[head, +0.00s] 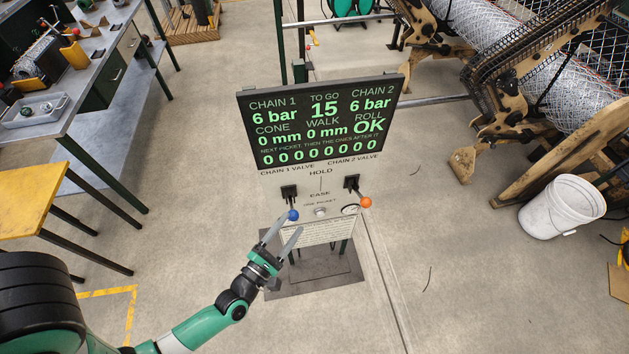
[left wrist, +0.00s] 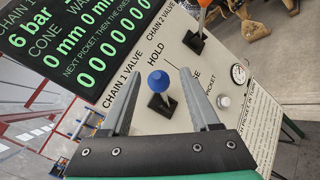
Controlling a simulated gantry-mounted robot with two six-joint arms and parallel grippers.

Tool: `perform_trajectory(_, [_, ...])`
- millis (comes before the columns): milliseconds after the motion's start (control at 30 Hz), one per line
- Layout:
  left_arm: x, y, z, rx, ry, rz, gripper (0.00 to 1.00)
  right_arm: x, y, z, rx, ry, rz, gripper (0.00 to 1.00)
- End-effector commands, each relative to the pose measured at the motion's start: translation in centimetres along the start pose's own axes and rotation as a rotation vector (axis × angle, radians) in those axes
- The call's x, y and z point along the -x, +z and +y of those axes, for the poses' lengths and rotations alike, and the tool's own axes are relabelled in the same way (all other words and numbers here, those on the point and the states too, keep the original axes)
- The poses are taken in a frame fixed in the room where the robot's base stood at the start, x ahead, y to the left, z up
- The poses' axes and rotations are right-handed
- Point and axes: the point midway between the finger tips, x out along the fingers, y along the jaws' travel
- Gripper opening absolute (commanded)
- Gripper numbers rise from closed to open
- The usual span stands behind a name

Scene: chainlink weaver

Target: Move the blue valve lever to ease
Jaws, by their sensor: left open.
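The blue valve lever (head: 293,215) is on the left of the control panel (head: 320,185), under the "CHAIN 1 VALVE" label. Its blue ball knob (left wrist: 158,80) shows in the left wrist view above a black base plate. My left gripper (head: 284,228) is open at the lever, its two grey fingers pointing at the panel. In the left wrist view the knob appears between the open fingers (left wrist: 160,95); I cannot tell whether they touch it. The label "HOLD" is printed above "EASE" between the two valves. My right gripper is not in view.
The orange valve lever (head: 365,202) is to the right on the same panel. A display (head: 322,122) above reads 6 bar for both chains. A gauge (head: 350,209) sits low on the panel. A white bucket (head: 560,206) stands on the floor at right; a yellow table (head: 25,205) is at left.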

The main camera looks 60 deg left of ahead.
Motion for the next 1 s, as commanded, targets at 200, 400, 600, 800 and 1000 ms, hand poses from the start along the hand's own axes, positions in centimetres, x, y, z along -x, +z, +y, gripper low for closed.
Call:
perform_trajectory(200, [3.8, -3.2, 0.5, 0.110, 0.012, 0.093, 0.62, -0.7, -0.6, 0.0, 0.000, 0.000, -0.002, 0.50])
perform_trajectory(400, [2.2, -3.3, 0.4, 0.109, 0.016, 0.088, 0.62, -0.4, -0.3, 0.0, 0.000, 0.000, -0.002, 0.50])
perform_trajectory(600, [-2.1, -3.6, 0.5, 0.107, 0.016, 0.087, 0.62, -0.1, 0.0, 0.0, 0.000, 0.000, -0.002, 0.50])
perform_trajectory(800, [-6.1, -3.9, 0.5, 0.105, 0.013, 0.087, 0.62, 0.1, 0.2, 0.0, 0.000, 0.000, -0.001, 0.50])
perform_trajectory(1000, [-7.8, -4.1, 0.5, 0.105, 0.009, 0.087, 0.62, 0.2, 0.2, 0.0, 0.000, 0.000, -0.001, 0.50])
